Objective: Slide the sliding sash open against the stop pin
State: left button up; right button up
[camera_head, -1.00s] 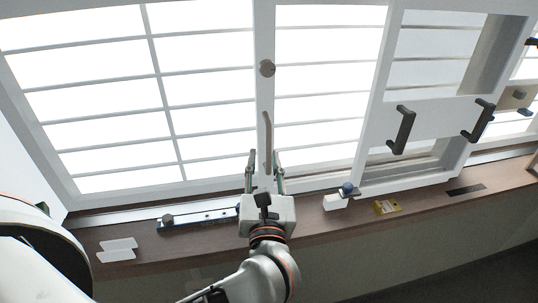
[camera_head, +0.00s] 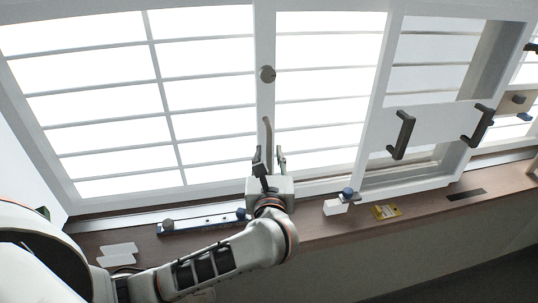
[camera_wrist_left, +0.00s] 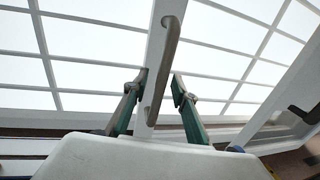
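The window sash (camera_head: 153,78) is a large white-framed panel with a tall stile at its right side. A grey curved pull handle (camera_head: 268,135) stands upright on that stile; it also shows in the left wrist view (camera_wrist_left: 168,65). My left gripper (camera_head: 269,152) is open at the handle's lower part. In the left wrist view its fingers (camera_wrist_left: 158,85) stand on either side of the handle, with gaps showing. A blue-and-grey strip (camera_head: 205,223) with knobs at its ends lies on the sill below the sash. I cannot tell which knob is the stop pin. My right gripper is out of view.
To the right are a white block (camera_head: 335,207) with a blue knob, a yellow tag (camera_head: 386,211) and a panel with two dark handles (camera_head: 402,135). Pale cards (camera_head: 117,254) lie on the wooden sill at the left.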

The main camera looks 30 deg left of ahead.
pick_arm(q)
jog(key=shift+c, duration=0.4)
grip_shut()
jog(key=s+a, duration=0.2)
jog(key=a, duration=0.1)
jog(key=shift+s+a, duration=0.25)
jog(key=shift+s, duration=0.15)
jog(key=shift+o, duration=0.4)
grip_release()
